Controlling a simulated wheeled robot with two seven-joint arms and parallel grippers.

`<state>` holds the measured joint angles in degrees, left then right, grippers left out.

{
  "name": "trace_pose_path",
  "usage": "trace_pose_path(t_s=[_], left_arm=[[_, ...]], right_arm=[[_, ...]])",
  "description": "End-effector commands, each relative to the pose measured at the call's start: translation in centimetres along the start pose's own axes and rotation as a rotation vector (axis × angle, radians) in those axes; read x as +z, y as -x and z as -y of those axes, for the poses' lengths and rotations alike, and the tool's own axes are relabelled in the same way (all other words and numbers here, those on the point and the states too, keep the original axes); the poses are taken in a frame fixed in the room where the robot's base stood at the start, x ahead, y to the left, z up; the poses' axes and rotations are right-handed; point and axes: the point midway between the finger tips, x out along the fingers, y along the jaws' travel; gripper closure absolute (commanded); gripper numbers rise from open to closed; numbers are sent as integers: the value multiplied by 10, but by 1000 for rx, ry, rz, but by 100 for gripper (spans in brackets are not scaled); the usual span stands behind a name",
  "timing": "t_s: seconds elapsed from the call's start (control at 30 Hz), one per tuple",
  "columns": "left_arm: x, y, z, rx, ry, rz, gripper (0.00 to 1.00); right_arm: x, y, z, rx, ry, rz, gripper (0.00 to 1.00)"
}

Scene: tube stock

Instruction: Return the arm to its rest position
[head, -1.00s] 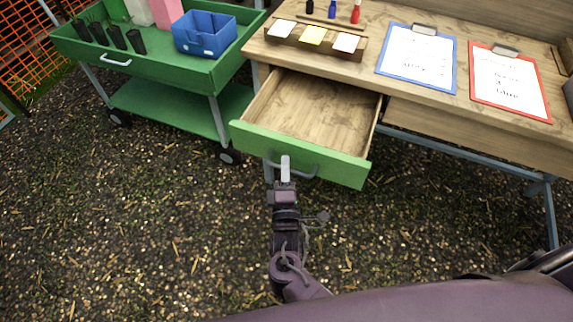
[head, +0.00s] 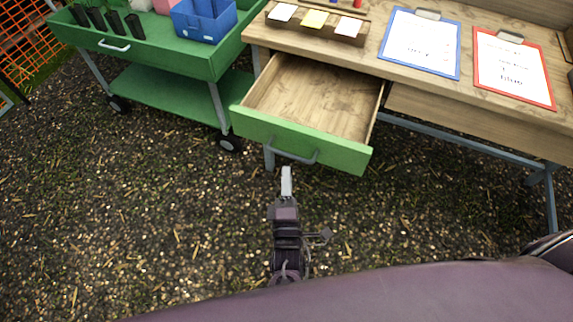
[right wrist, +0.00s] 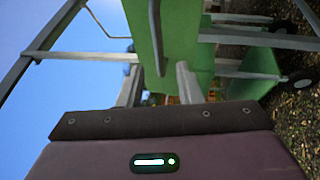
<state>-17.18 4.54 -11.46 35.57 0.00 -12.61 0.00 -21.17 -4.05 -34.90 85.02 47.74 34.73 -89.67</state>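My right gripper (head: 286,182) points up toward the desk in the head view, just short of the green-fronted drawer. Its fingers overlap there. In the right wrist view, its two fingers (right wrist: 158,84) stand apart with nothing held between them. The drawer (head: 300,140) is pulled out of the wooden desk and looks empty inside. Its curved grey handle (head: 292,158) lies just beyond the fingertips, which appear clear of it. The handle also shows in the right wrist view (right wrist: 156,38). My left gripper is not in view.
The wooden desk (head: 375,72) carries a blue clipboard (head: 421,45), a red clipboard (head: 513,68) and a note holder (head: 316,25). A green cart (head: 150,52) with a blue bin (head: 204,22) stands at left. Open ground (head: 140,220) surrounds my right gripper.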

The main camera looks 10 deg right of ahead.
Motion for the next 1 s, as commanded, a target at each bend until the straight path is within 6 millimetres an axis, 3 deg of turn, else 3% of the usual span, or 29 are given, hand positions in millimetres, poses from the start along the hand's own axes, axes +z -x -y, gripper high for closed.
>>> trace_pose_path(t_s=[0.13,0.7,0.77,0.87,1.0], left_arm=[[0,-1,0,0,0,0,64],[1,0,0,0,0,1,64],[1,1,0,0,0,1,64],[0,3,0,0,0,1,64],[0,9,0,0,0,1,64]], right_arm=[[0,8,0,0,-1,-1,68],[0,8,4,-11,-8,-6,68],[0,10,17,-42,-32,-23,68],[1,18,59,-157,-118,-66,68],[16,52,153,-445,-313,-91,68]])
